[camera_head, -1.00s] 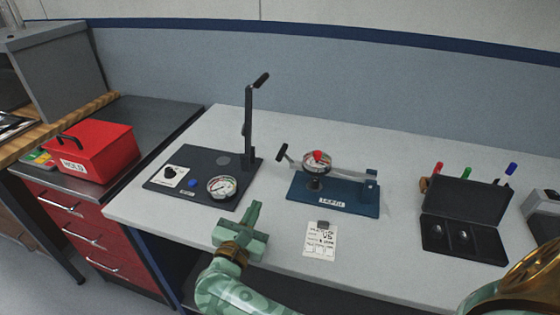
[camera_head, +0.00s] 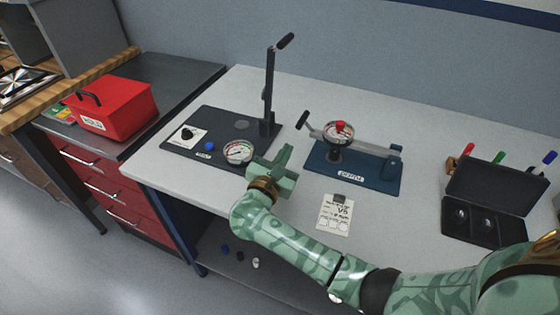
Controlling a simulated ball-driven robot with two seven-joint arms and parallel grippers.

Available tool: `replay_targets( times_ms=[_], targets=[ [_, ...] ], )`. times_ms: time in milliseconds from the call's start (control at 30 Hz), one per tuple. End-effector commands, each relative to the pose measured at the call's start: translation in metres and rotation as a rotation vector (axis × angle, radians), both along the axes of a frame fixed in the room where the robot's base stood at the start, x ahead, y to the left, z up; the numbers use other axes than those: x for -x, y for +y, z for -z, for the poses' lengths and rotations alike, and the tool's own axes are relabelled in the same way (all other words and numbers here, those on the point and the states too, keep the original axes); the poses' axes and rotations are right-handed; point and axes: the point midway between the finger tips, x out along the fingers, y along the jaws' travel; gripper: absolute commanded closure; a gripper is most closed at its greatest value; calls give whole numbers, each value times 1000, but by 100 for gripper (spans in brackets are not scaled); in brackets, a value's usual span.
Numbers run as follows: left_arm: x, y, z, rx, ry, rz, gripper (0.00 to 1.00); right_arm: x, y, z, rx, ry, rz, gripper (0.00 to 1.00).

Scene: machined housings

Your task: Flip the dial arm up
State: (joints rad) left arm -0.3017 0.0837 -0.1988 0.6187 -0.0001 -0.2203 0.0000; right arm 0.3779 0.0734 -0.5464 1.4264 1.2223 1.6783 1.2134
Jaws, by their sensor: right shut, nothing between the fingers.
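The dial arm (camera_head: 369,146) is a grey bar lying low, nearly level, across a blue base (camera_head: 350,174), hinged at a blue block (camera_head: 394,158) on the right. It carries a round dial (camera_head: 339,133) with a red knob on top. A black handle (camera_head: 304,117) sticks out at its left end. My right gripper (camera_head: 286,155) is green and shut, with nothing in it. In the picture it sits left of the blue base and below the handle, apart from both. My left gripper is not in view.
A black plate (camera_head: 212,167) with a gauge and a tall upright lever (camera_head: 268,85) stands left of the gripper. A paper card (camera_head: 334,215) lies in front of the blue base. An open black case (camera_head: 483,216) and a red box (camera_head: 118,110) stand at either side.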

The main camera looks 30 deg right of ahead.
Motion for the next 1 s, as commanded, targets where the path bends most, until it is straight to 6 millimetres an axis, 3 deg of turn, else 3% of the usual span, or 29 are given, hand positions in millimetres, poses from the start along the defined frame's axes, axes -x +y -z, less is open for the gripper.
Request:
replay_targets(
  times_ms=[100,333,800,1000],
  targets=[
    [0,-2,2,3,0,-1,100,-14,-16,-1,3,-1,0,100],
    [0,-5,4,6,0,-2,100,-28,-33,-2,1,1,-1,100],
    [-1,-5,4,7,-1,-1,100,-31,-35,-3,-2,-3,-1,100],
    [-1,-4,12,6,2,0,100,-41,-35,-13,-34,-38,-1,100]
  ],
)
